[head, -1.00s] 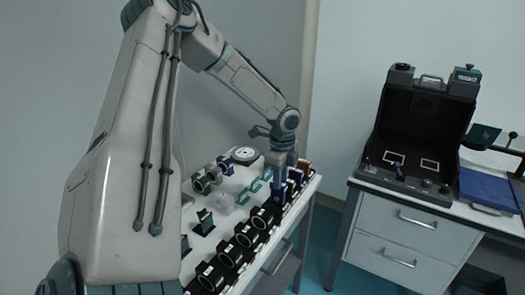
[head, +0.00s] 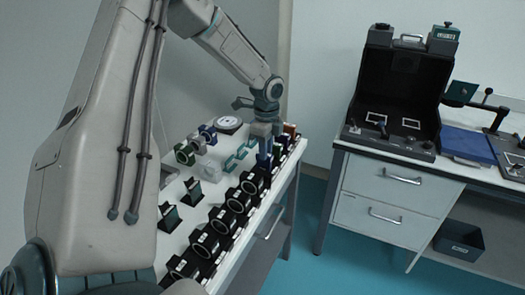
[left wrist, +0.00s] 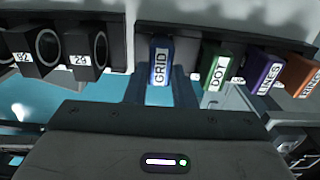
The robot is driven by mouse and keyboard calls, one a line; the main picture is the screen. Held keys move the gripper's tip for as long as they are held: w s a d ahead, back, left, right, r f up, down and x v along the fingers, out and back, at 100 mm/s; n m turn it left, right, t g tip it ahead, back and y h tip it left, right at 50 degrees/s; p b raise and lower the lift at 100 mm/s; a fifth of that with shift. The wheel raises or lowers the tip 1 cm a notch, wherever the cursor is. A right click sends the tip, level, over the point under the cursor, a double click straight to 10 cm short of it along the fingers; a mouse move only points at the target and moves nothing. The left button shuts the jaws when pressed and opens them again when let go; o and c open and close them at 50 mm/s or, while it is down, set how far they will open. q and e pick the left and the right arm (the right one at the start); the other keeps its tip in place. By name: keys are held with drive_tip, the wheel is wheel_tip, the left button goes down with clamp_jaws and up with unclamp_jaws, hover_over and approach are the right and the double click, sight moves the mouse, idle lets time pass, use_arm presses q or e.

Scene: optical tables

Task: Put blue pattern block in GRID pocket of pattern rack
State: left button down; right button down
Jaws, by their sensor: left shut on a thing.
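The blue pattern block (left wrist: 160,62) with a GRID label stands upright between the fingers of my left gripper (left wrist: 161,88) in the left wrist view. The gripper is shut on it. In the head view my left gripper (head: 264,140) points down over the far part of the table, with the blue block (head: 263,160) below it. The block is in line with the green DOT (left wrist: 217,72), purple LINES (left wrist: 264,79) and orange (left wrist: 301,75) blocks of the pattern rack. I cannot tell whether it sits fully in its pocket. My right gripper is out of view.
Several black ring mounts (head: 222,219) line the near edge of the white table (head: 216,191). An open black case (head: 403,93) stands on a separate bench at right, across a floor gap.

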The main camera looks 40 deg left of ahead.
use_arm(q)
drive_tip(key=c, duration=1.2)
unclamp_jaws()
drive_tip(key=shift+r, duration=0.1)
drive_tip(key=shift+r, duration=0.3)
wheel_tip(320, 180, up, 11)
drive_tip(key=shift+b, duration=0.3)
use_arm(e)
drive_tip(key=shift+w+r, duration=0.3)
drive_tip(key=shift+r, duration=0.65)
use_arm(q)
drive_tip(key=shift+r, duration=0.1)
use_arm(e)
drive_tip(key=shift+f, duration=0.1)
